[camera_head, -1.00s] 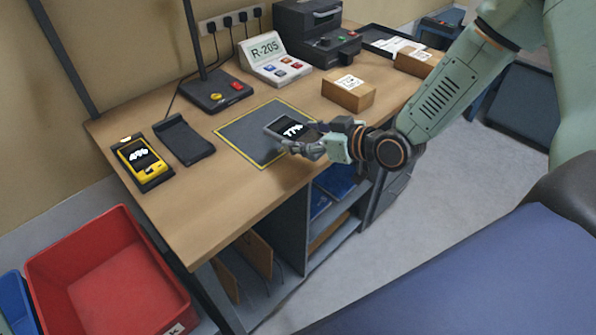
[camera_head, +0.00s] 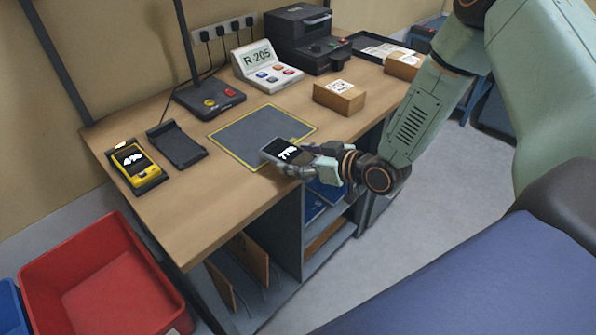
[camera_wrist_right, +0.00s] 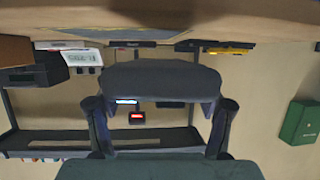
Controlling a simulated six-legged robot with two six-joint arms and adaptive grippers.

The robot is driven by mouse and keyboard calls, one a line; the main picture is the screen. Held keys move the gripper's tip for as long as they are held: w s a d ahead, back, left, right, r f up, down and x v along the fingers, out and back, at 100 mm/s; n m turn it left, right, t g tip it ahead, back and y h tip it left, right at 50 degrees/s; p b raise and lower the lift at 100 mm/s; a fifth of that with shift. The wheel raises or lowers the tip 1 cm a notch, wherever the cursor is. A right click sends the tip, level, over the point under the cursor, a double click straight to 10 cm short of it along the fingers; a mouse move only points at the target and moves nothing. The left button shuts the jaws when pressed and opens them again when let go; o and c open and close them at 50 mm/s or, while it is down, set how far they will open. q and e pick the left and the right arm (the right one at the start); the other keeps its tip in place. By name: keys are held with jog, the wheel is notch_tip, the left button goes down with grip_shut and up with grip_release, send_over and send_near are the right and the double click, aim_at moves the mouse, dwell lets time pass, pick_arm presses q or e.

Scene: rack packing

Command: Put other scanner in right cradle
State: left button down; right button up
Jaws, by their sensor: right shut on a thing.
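My right gripper (camera_head: 298,164) is shut on a dark scanner (camera_head: 283,151) whose screen reads about 77%. It holds the scanner over the front edge of the grey mat. The empty right cradle (camera_head: 177,146) is a black dock on the desk, left of the mat. A yellow scanner (camera_head: 133,161), its screen reading about 4%, sits in the left cradle (camera_head: 152,183) beside it. In the right wrist view a dark body (camera_wrist_right: 160,78) fills the middle between the finger links; the scanner's screen is not visible there. My left gripper is not in view.
The yellow-bordered grey mat (camera_head: 255,133) lies mid-desk. Behind it are a lamp-like post base (camera_head: 208,99), the R-205 console (camera_head: 265,66) and a black printer (camera_head: 305,38). A cardboard box (camera_head: 339,97) stands to the right. A red bin (camera_head: 105,270) is below the desk at left.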

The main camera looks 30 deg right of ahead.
jog(key=f, duration=0.2)
jog(key=w+f, duration=0.1)
jog(key=f, duration=0.1)
jog(key=shift+w+a, duration=0.2)
jog(key=shift+a, duration=0.05)
jog(key=shift+s+r, duration=0.2)
jog(key=shift+s, duration=0.35)
jog(key=shift+w+d+f+b, duration=0.15)
jog(key=shift+d+f+b, duration=0.1)
jog(key=shift+f+b, duration=0.1)
jog(key=o, duration=1)
jog(key=shift+w+a+f, duration=0.1)
jog(key=shift+w+f, duration=0.05)
jog(key=shift+w, duration=0.05)
jog(key=shift+c, duration=0.2)
jog(key=shift+o, duration=0.8)
jog(key=shift+w+a, duration=0.1)
jog(key=shift+o, duration=1.3)
jog(key=shift+s, duration=0.25)
jog(key=shift+s+r, duration=0.2)
jog(key=shift+r, duration=0.05)
jog(key=shift+w, duration=0.1)
